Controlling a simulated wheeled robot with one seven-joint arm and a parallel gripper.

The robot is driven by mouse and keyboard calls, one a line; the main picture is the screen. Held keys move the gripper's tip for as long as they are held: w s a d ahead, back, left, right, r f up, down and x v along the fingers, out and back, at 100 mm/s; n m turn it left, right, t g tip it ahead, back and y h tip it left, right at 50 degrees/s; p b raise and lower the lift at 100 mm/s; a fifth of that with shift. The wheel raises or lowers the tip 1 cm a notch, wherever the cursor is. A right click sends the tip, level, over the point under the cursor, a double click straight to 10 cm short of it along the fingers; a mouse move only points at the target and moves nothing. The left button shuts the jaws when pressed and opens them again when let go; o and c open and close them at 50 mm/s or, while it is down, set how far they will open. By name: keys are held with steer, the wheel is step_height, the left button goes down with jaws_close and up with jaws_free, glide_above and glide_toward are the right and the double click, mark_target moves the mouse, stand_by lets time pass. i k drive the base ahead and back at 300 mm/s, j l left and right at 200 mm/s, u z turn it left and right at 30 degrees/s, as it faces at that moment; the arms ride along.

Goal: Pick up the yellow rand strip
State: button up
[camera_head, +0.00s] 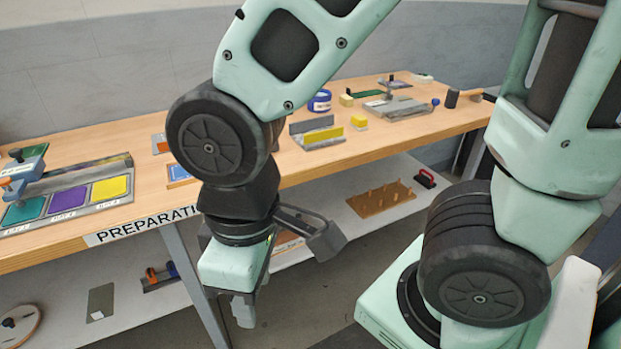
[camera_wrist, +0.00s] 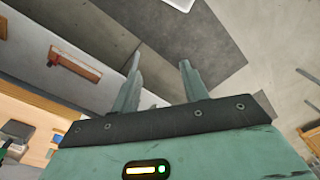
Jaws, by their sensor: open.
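A long yellow strip (camera_head: 323,135), likely the rand strip, lies in a grey angled holder (camera_head: 309,124) on the wooden workbench, right of centre in the head view. My gripper (camera_head: 244,312) hangs low in front of the bench's front edge, below the tabletop and well away from the strip. In the wrist view, my gripper's two fingers (camera_wrist: 159,78) stand apart with nothing between them. The strip does not show in the wrist view.
The workbench (camera_head: 238,178) carries a tray with green, purple and yellow pads (camera_head: 110,188) at left. A small yellow block (camera_head: 359,121), a blue roll (camera_head: 320,101) and a mallet (camera_head: 452,97) stand at right. A peg board (camera_head: 381,198) lies on the lower shelf.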

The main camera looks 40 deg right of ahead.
mark_target(326, 134)
steer(key=i+l, duration=0.3)
steer(key=i, duration=0.15)
steer(key=i+l+z, duration=0.15)
steer(key=i+l, duration=0.15)
steer(key=i, duration=0.15)
steer(key=z, duration=2.05)
